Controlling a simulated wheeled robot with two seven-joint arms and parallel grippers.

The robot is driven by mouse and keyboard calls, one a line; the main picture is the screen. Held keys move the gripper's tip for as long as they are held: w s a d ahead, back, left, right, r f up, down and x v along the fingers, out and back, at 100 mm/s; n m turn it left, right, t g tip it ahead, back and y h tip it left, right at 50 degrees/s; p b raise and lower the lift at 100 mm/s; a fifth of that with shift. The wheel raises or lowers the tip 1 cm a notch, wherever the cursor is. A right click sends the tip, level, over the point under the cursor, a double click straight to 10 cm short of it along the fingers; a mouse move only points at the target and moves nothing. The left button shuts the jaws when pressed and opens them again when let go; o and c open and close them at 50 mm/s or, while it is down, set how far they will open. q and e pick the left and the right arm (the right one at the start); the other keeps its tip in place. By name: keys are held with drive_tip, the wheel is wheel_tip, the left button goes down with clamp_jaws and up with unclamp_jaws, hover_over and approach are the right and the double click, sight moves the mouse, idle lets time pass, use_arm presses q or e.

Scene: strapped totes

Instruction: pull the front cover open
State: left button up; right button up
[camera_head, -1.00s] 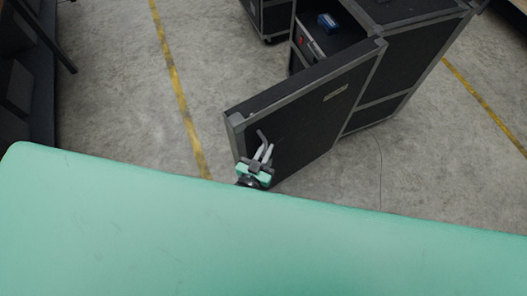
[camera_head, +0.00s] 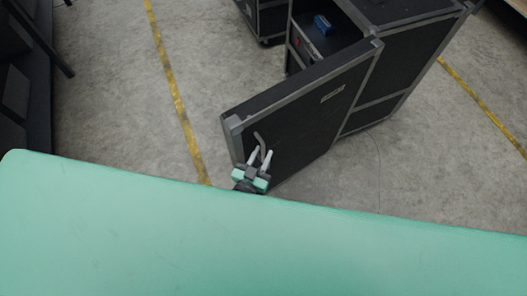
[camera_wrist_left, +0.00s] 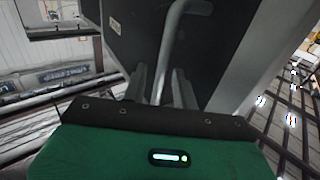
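The front cover (camera_head: 300,115) is a black panel with grey metal edges. It stands swung well out from the black case (camera_head: 405,60), with the case's inside showing behind it. A bent grey handle (camera_head: 259,139) is on its outer face near the free edge; it also shows in the left wrist view (camera_wrist_left: 174,35). My left gripper (camera_head: 259,157) is at the handle's lower end. In the left wrist view its two fingers (camera_wrist_left: 161,85) stand apart on either side of the handle, with gaps showing, so it looks open. My right gripper is not in view.
A blue object (camera_head: 323,25) lies inside the case. Another black case (camera_head: 265,18) on casters stands behind. Grey concrete floor with yellow lines (camera_head: 175,90) is clear left of the cover. Dark furniture (camera_head: 28,90) stands at the far left.

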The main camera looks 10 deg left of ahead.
use_arm(q)
drive_tip(key=b+v, duration=0.2)
drive_tip(key=v, duration=1)
drive_tip(key=shift+b, duration=0.3)
drive_tip(key=shift+s, duration=0.15)
drive_tip(key=s+a+f+g, duration=0.1)
drive_tip(key=s+f+g, duration=0.15)
drive_tip(key=f, duration=0.65)
drive_tip(key=s+a+f+g+y, duration=0.1)
drive_tip(key=s+f+g, duration=0.15)
drive_tip(key=f, duration=0.55)
drive_tip(key=s+a+f+g, duration=0.1)
drive_tip(key=a+f+g, duration=0.15)
drive_tip(key=f, duration=0.65)
drive_tip(key=s+a+f+g+y, duration=0.1)
drive_tip(key=s+a+f+g, duration=0.3)
drive_tip(key=s+f, duration=0.4)
drive_tip(key=s+a+f+g+y, duration=0.2)
drive_tip(key=s+a+f+g, duration=0.3)
drive_tip(key=s+a+f, duration=0.2)
drive_tip(key=s+f, duration=0.2)
drive_tip(key=s, duration=0.1)
drive_tip(key=shift+s+a, duration=0.15)
drive_tip(key=shift+s, duration=0.2)
drive_tip(key=shift+r, duration=0.1)
